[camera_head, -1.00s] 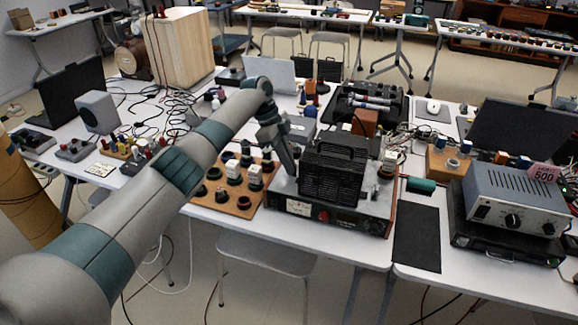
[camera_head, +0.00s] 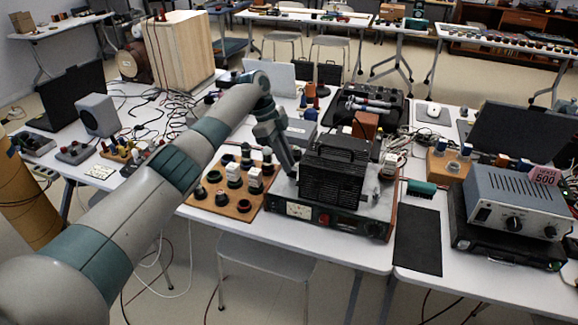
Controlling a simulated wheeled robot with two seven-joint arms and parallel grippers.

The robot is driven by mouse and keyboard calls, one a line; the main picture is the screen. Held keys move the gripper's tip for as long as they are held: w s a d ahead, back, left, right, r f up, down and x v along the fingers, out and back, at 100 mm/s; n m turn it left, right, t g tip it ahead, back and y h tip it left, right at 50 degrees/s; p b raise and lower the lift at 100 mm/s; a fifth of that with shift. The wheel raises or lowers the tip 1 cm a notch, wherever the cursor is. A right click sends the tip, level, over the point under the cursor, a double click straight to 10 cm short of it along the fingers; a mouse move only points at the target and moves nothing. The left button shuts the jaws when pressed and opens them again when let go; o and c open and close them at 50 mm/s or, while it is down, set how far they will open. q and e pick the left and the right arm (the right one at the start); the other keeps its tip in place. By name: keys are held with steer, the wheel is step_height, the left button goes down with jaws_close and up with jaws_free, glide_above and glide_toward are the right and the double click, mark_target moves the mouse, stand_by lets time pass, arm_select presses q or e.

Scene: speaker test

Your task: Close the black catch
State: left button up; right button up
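A black ribbed case (camera_head: 332,178) with a handle on top stands upright on a grey metal unit (camera_head: 282,196) with a dark front panel on the near table. I cannot make out the black catch; it is too small or hidden. My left arm comes in from the lower left, and my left gripper (camera_head: 289,172) points down just left of the black case, over the unit's left part. Its fingers are small and seen edge-on, so I cannot tell whether they are open or whether they touch the case. My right gripper is not in view.
A wooden board (camera_head: 229,190) with several dark knobs lies left of the unit. A green-handled tool (camera_head: 421,188) and a black mat (camera_head: 418,240) lie to its right. A grey power supply (camera_head: 515,203) stands further right. An open black case (camera_head: 368,108) is behind.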

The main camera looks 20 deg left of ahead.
arm_select(q)
steer(key=b+v, duration=0.2)
steer(key=v, duration=1.3)
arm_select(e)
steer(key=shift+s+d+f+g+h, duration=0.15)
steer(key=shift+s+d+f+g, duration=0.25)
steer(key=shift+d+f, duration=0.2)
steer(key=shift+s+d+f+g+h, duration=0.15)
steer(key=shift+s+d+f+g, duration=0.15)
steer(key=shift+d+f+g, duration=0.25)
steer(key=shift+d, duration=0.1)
